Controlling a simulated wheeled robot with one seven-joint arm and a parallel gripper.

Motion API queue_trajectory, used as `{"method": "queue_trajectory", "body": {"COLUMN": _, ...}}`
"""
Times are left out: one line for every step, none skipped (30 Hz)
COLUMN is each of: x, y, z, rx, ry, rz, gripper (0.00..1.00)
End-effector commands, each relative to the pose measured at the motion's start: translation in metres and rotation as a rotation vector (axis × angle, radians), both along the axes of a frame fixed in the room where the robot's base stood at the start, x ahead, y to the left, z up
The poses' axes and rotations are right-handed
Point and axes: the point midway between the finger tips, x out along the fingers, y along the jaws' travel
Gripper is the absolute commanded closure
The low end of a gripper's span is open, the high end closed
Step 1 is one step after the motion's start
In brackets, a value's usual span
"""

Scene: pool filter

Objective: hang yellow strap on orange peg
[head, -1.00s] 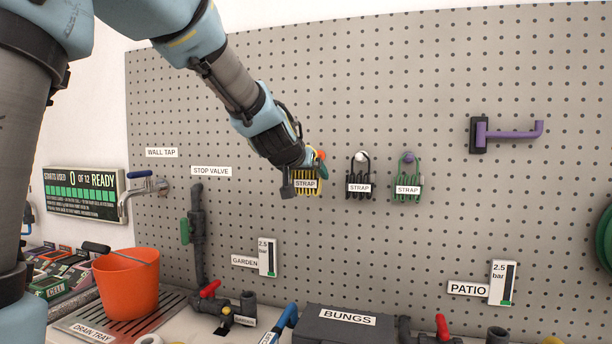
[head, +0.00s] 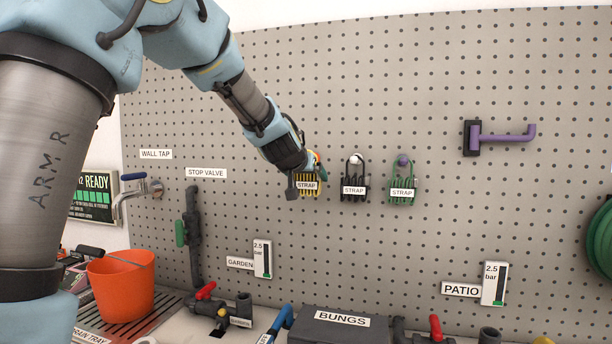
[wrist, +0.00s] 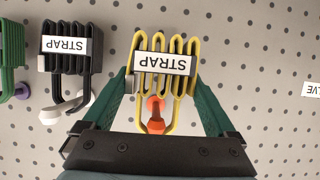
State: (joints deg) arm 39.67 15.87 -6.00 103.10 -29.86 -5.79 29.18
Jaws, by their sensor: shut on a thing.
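The yellow strap (wrist: 165,47), a coiled bundle with a white STRAP label, is at the pegboard in the wrist view. It also shows below my gripper in the head view (head: 308,192). My gripper (wrist: 164,78) has its green fingers on either side of the strap and is shut on it. The orange peg (wrist: 155,116) shows inside the strap's loop in the wrist view. Whether the loop bears on the peg cannot be told. In the head view my gripper hides most of the peg.
A black strap (head: 354,182) on a white peg (head: 355,158) and a green strap (head: 402,184) on a purple peg hang to the right. A purple hook (head: 505,136) is farther right, with bare board between. A stop valve (head: 194,235) is lower left.

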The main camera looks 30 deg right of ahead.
Motion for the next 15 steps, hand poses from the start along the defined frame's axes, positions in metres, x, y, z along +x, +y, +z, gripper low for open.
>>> {"method": "queue_trajectory", "body": {"x": 0.003, "y": -0.002, "z": 0.001, "rx": -0.001, "ry": 0.001, "rz": 0.0, "gripper": 0.84}}
{"method": "queue_trajectory", "body": {"x": 0.004, "y": -0.003, "z": 0.001, "rx": -0.001, "ry": 0.001, "rz": 0.0, "gripper": 0.84}}
{"method": "queue_trajectory", "body": {"x": 0.005, "y": -0.005, "z": 0.001, "rx": -0.001, "ry": 0.001, "rz": 0.0, "gripper": 0.84}}
{"method": "queue_trajectory", "body": {"x": 0.007, "y": -0.006, "z": 0.001, "rx": -0.001, "ry": 0.001, "rz": 0.001, "gripper": 0.84}}
{"method": "queue_trajectory", "body": {"x": 0.008, "y": -0.007, "z": 0.0, "rx": -0.001, "ry": 0.001, "rz": 0.001, "gripper": 0.84}}
{"method": "queue_trajectory", "body": {"x": 0.01, "y": -0.009, "z": 0.0, "rx": -0.001, "ry": 0.001, "rz": 0.001, "gripper": 0.84}}
{"method": "queue_trajectory", "body": {"x": 0.011, "y": -0.01, "z": 0.0, "rx": -0.001, "ry": 0.001, "rz": 0.001, "gripper": 0.84}}
{"method": "queue_trajectory", "body": {"x": 0.012, "y": -0.011, "z": 0.0, "rx": -0.001, "ry": 0.001, "rz": 0.001, "gripper": 0.84}}
{"method": "queue_trajectory", "body": {"x": 0.013, "y": -0.013, "z": -0.001, "rx": -0.001, "ry": 0.001, "rz": 0.001, "gripper": 0.84}}
{"method": "queue_trajectory", "body": {"x": 0.014, "y": -0.013, "z": -0.003, "rx": -0.001, "ry": 0.002, "rz": 0.001, "gripper": 0.84}}
{"method": "queue_trajectory", "body": {"x": 0.015, "y": -0.014, "z": -0.004, "rx": -0.001, "ry": 0.001, "rz": 0.0, "gripper": 0.84}}
{"method": "queue_trajectory", "body": {"x": 0.016, "y": -0.015, "z": -0.005, "rx": 0.0, "ry": 0.001, "rz": 0.0, "gripper": 0.84}}
{"method": "queue_trajectory", "body": {"x": 0.017, "y": -0.016, "z": -0.006, "rx": 0.0, "ry": 0.0, "rz": 0.0, "gripper": 0.84}}
{"method": "queue_trajectory", "body": {"x": 0.018, "y": -0.017, "z": -0.007, "rx": 0.0, "ry": 0.0, "rz": 0.0, "gripper": 0.84}}
{"method": "queue_trajectory", "body": {"x": 0.019, "y": -0.018, "z": -0.007, "rx": 0.0, "ry": 0.0, "rz": 0.0, "gripper": 0.84}}
